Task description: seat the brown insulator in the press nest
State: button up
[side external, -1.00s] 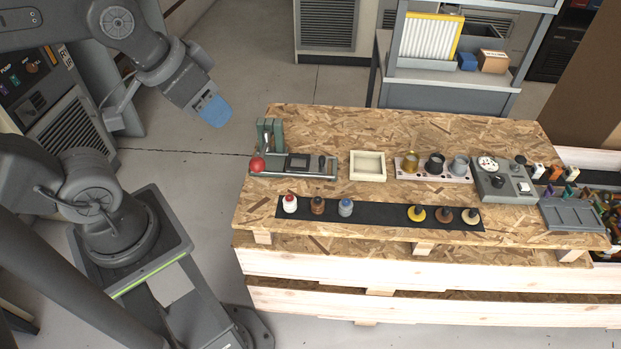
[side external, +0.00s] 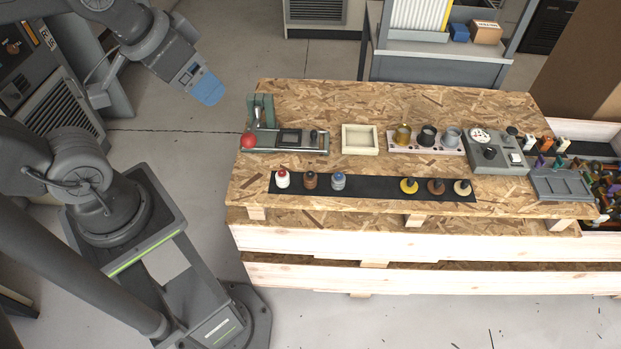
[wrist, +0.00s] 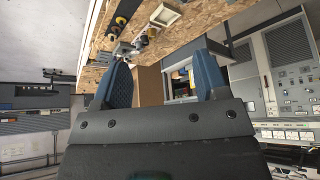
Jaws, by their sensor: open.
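The brown insulator (side external: 311,181) stands upright on the black strip (side external: 375,187), between a red-topped white piece (side external: 283,178) and a grey-blue one (side external: 338,181). Another brown piece (side external: 436,187), flatter with a dark knob, stands farther right on the strip. The press (side external: 285,140), with a red ball handle and a dark square recess, is at the table's back left. I cannot tell exactly which part is its nest. My gripper (side external: 207,88) is in the air left of the table, away from the pieces. In the wrist view my gripper (wrist: 163,80) is open and empty.
A cream tray (side external: 360,139), a rack with three cups (side external: 427,139) and a grey dial box (side external: 495,151) stand right of the press. A yellow piece (side external: 409,186) and a cream piece (side external: 462,188) share the strip. The front table strip is clear.

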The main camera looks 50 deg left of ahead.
jog(key=m+g+y, duration=0.3)
jog(key=m+g, duration=0.1)
jog(key=m, duration=0.9)
send_over(311, 175)
jog(key=s+d, duration=0.2)
jog(key=s, duration=0.2)
notch_tip(311, 175, down, 12)
jog(key=w+f+m, duration=0.1)
jog(key=f+m, duration=0.1)
jog(key=f, duration=0.4)
jog(key=w+f+m+y, duration=0.1)
jog(key=f+m, duration=0.1)
jog(key=f, duration=0.4)
jog(key=w+f+m+g, duration=0.1)
jog(key=f+m, duration=0.1)
jog(key=f, duration=0.4)
jog(key=shift+w+f+y, duration=0.3)
jog(key=shift+w+f, duration=0.1)
jog(key=shift+x, duration=2.9)
jog(key=shift+a, duration=0.1)
jog(key=shift+c, duration=0.2)
